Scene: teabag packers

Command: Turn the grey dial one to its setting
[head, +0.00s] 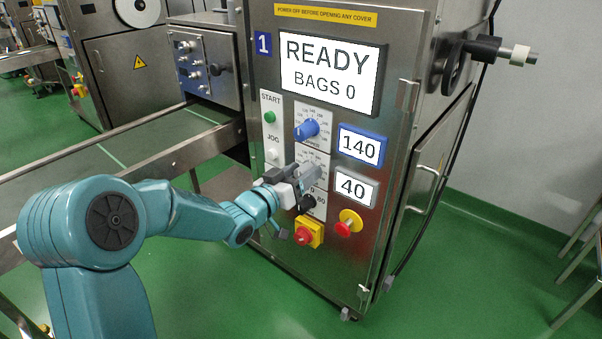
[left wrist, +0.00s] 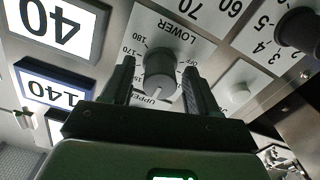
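The grey dial (left wrist: 160,70) sits on a white scale plate marked LOWER in the left wrist view, which shows the panel upside down. Its white pointer line points toward the bottom of that view. My left gripper (left wrist: 160,85) has one finger on each side of the dial. A gap shows at the left finger; the right finger is very close, and I cannot tell if it touches. In the head view my left gripper (head: 303,178) is at the panel and covers most of the grey dial. A grey-framed display (head: 355,187) reads 40. My right gripper is not in view.
A blue dial (head: 307,129) sits just above my left gripper, with a blue-framed display (head: 360,147) reading 140. Below are a black knob (head: 307,202), a red switch on yellow (head: 304,236) and a red stop button (head: 345,228). The main screen (head: 327,72) reads READY, BAGS 0.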

